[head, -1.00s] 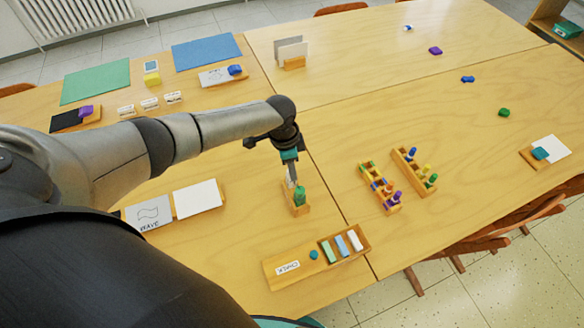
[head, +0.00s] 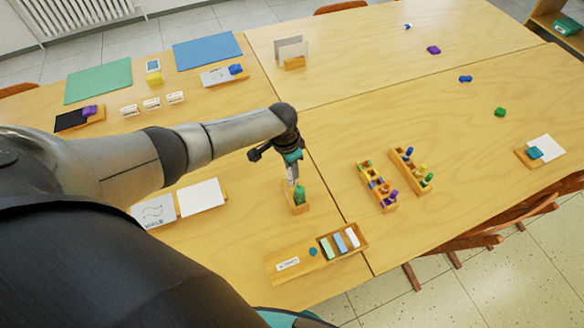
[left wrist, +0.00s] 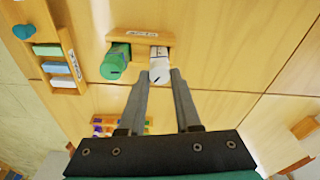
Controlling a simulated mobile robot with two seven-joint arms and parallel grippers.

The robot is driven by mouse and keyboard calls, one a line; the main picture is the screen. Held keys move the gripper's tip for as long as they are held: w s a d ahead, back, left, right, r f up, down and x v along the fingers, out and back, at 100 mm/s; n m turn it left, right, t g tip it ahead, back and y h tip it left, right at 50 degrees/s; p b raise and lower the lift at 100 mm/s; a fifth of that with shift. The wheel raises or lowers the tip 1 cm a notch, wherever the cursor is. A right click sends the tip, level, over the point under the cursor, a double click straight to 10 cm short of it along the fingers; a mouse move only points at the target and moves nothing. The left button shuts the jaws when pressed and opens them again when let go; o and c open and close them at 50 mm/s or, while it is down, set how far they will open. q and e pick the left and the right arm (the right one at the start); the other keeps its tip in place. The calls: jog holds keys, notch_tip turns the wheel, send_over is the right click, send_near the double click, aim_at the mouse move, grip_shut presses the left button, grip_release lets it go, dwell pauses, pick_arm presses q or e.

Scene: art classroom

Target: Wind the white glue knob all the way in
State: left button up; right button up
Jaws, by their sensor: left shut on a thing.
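The white glue stick (left wrist: 159,73) stands in a small wooden holder (left wrist: 152,39), with the green glue stick (left wrist: 116,66) beside it. My left gripper (left wrist: 160,76) is over the white one, its fingertips shut on the knob end from either side. In the head view my left gripper (head: 291,180) points down at the holder (head: 298,209), just behind the green glue stick (head: 300,193). The white glue is mostly hidden there by the fingers. How far its knob is wound cannot be seen. My right gripper is not in view.
A wooden chalk tray (head: 304,264) with several chalk pieces lies in front of the holder. Two wooden racks (head: 375,189) with coloured pieces stand to the right. White cards (head: 200,197) lie to the left. The table near the holder is otherwise clear.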

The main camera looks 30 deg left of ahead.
pick_arm(q)
jog(key=shift+n+p, duration=0.65)
jog(key=shift+n, duration=0.65)
jog(key=o, duration=1.4)
jog(key=shift+o, duration=0.2)
